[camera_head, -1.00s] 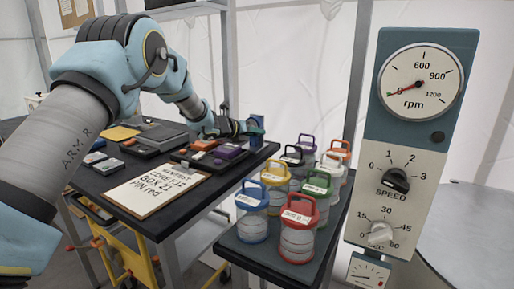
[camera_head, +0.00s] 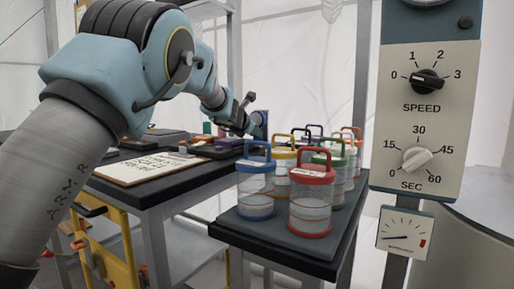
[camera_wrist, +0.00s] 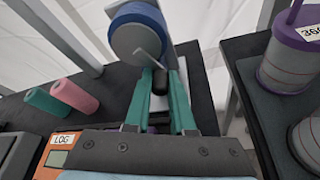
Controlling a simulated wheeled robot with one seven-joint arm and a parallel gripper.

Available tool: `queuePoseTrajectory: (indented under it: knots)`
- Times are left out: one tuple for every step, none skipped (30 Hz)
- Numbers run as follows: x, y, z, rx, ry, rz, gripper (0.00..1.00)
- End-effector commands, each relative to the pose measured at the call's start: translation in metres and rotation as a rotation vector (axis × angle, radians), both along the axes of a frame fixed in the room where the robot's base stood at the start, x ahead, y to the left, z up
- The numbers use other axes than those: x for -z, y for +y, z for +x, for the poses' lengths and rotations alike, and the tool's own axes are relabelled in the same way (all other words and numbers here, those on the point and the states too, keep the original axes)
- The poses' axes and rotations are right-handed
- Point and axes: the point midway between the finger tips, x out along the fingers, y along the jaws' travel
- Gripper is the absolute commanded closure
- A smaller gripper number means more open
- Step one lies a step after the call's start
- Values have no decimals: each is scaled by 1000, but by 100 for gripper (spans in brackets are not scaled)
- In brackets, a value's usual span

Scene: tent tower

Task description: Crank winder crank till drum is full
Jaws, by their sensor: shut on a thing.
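The winder stands at the far end of the dark table; in the wrist view I see its blue round drum (camera_wrist: 136,22) on a grey post. A thin metal crank (camera_wrist: 148,57) runs from the drum's face to a black grip. My gripper (camera_wrist: 160,92) has its two green fingers shut around the black crank grip (camera_wrist: 160,82). In the head view the winder (camera_head: 260,122) is small and partly hidden by my gripper (camera_head: 244,122). How much is wound on the drum cannot be told.
Several lidded jars, such as the red one (camera_head: 312,205), stand on a dark side table (camera_head: 265,255). A clipboard (camera_head: 148,170) lies on the work table. A speed and timer panel (camera_head: 422,120) stands at right.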

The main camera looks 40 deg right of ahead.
Motion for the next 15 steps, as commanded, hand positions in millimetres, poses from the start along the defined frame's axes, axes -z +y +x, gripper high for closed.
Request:
queuePoseTrajectory:
  knots:
    - [7,0,0,2,-48,6,100]
    - [7,0,2,2,-76,14,100]
    - [8,0,4,1,-113,23,100]
    - [8,1,4,2,-140,30,100]
    - [8,1,5,2,-167,37,100]
    - [8,1,7,0,-204,48,100]
    - [8,1,8,0,-228,54,100]
    - [8,2,9,2,-255,61,100]
    - [8,2,10,0,-289,70,100]
    - [8,3,11,0,-315,77,100]
    - [7,3,12,0,-338,82,100]
    - [7,3,13,1,-369,92,100]
    - [7,3,14,1,-391,97,100]
    - [6,3,15,1,-412,103,100]
    - [6,4,16,1,-439,109,100]
